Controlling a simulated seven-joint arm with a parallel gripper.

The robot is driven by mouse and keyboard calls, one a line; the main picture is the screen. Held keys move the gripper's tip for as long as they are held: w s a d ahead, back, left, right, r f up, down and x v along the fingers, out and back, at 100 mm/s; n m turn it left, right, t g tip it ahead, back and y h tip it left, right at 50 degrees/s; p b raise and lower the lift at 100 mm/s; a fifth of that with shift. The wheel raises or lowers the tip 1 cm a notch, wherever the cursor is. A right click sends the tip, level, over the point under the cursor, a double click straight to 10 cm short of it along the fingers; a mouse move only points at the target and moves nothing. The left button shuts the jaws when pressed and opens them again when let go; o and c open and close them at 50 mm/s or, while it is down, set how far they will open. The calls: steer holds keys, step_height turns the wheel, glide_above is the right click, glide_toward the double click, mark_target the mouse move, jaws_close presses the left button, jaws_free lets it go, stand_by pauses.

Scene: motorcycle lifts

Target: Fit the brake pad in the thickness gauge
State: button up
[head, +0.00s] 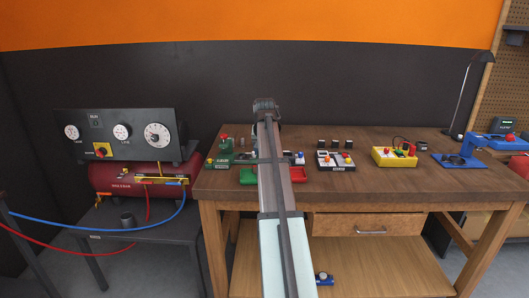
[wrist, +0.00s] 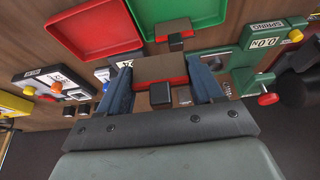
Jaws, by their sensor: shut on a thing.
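In the wrist view my gripper (wrist: 163,84) is shut on a brown plate with a red edge, the brake pad (wrist: 150,68), with a dark block on its near side. The pad spans between the two blue fingers. In the head view my arm hides the gripper and the pad. I cannot make out the thickness gauge for certain. A small device with a white label (wrist: 124,64) shows partly behind the pad and left finger in the wrist view. In the head view a blue-knobbed part (head: 299,158) shows just right of my arm. Whether the pad touches anything is hidden.
A red tray (wrist: 90,28) and green tray (wrist: 215,14) lie beside each other; a similar small brown piece (wrist: 172,28) is at the green one. A green spring tester (head: 222,156), a button box (head: 336,161), a yellow box (head: 394,156) and a blue device (head: 458,160) stand on the bench.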

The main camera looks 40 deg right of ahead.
steer(key=shift+m, duration=0.5)
steer(key=d, duration=0.3)
steer(key=d+f, duration=0.1)
steer(key=d, duration=0.6)
steer(key=shift+d+f, duration=0.2)
steer(key=shift+d, duration=0.2)
steer(key=w+d+n, duration=0.1)
steer(key=w+d, duration=0.3)
steer(key=d, duration=0.1)
steer(key=shift+w+d+r, duration=0.25)
steer(key=shift+w, duration=0.1)
steer(key=shift+f, duration=0.15)
steer(key=shift+f, duration=2)
steer(key=shift+f, duration=0.7)
